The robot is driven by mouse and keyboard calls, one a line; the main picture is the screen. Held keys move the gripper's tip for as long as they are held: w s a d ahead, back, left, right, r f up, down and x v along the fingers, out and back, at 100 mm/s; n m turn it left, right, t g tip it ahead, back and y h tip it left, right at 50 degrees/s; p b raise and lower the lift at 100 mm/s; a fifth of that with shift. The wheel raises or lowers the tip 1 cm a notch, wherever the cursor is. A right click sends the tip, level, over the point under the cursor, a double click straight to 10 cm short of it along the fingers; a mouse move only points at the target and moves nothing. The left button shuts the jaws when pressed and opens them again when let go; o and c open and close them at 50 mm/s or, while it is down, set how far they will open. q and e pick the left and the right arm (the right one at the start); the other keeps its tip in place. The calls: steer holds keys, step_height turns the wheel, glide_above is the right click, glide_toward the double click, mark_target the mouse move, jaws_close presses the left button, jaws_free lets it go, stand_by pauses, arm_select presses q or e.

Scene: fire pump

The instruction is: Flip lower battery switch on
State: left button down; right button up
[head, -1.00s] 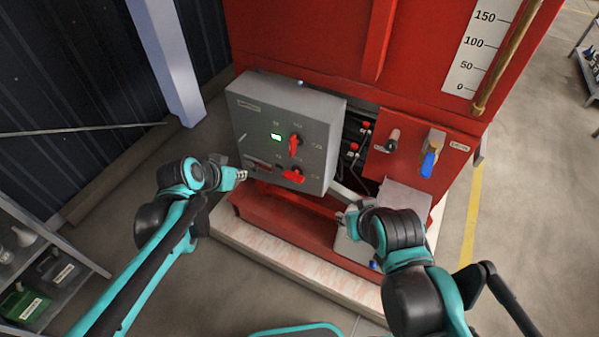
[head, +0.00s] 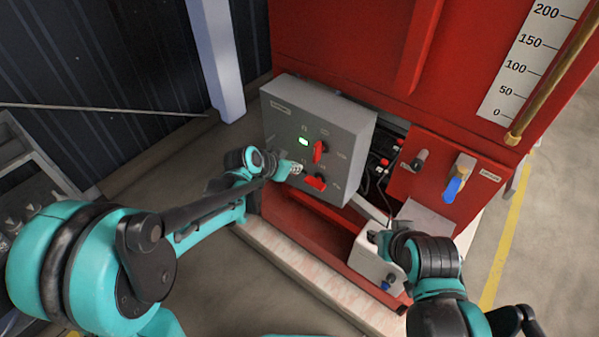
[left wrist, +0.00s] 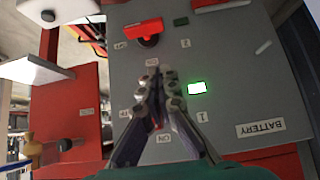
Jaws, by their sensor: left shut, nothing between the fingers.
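A grey battery box (head: 289,108) with two red rotary switches stands on the red pump unit. The upper switch (head: 319,151) has its handle upright; the lower switch (head: 316,183) has its handle roughly sideways. My left gripper (head: 297,168) is shut and empty, in front of the panel just left of the switches. In the left wrist view the panel appears upside down: the lower switch (left wrist: 143,27) is at the top, beyond the fingertips (left wrist: 160,80), and the upper switch is mostly hidden behind the fingers. Contact cannot be told. My right gripper (head: 376,237) is low right; its fingers are unclear.
A lit green indicator (left wrist: 197,87) sits on the panel. Right of the box are a red panel with a blue-handled valve (head: 454,188) and a pale box (head: 372,265) by my right gripper. A white post (head: 216,60) stands behind left.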

arm_select(q)
steer(key=b, duration=0.3)
glide_above(311, 176)
steer(key=s+a, duration=0.1)
steer(key=s, duration=0.2)
step_height(311, 176, down, 7)
steer(key=f, duration=0.1)
steer(key=f+b, duration=0.1)
steer(key=f, duration=0.1)
steer(key=shift+w+a+f+b, duration=0.15)
steer(key=shift+a+b, duration=0.1)
steer(key=shift+b, duration=0.1)
steer(key=shift+w, duration=0.1)
